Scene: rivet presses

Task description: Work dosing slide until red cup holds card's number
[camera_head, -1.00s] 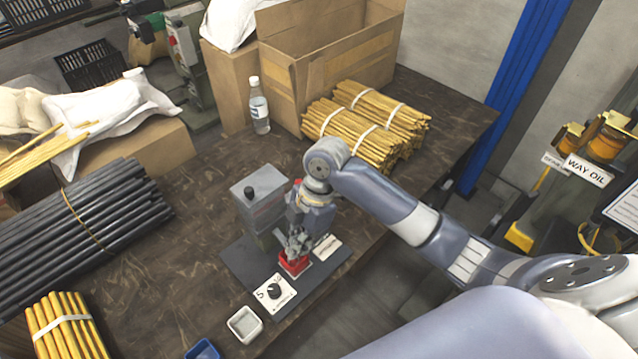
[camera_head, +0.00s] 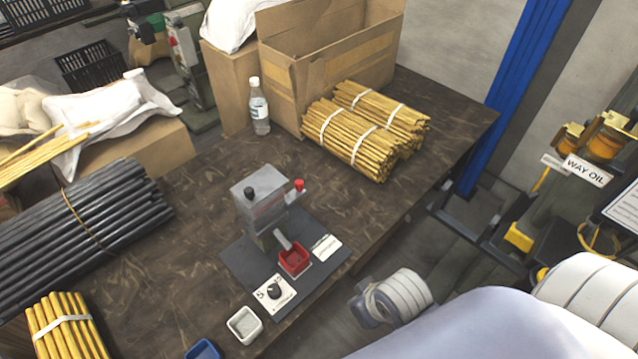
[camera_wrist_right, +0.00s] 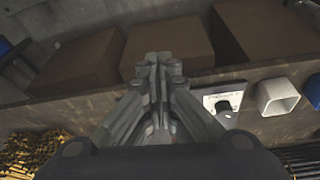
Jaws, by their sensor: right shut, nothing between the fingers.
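The dosing device (camera_head: 266,205), a grey box with a black knob on top and a red knob (camera_head: 299,185) at its side, stands on a dark base plate (camera_head: 245,262). Its spout ends over the red cup (camera_head: 294,259), whose contents I cannot make out. A white card (camera_head: 273,293) with a black dial lies on the plate in front; it also shows in the right wrist view (camera_wrist_right: 222,104). A small white label (camera_head: 327,247) lies right of the cup; its print is unreadable. My right gripper (camera_wrist_right: 165,58) is shut and empty, away from the device. My left gripper is not in view.
A white cup (camera_head: 244,325) and a blue cup (camera_head: 203,350) stand near the front edge. Bundles of yellow rods (camera_head: 368,128), a bottle (camera_head: 259,108) and a cardboard box (camera_head: 335,60) are at the back. Black rods (camera_head: 80,225) lie left.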

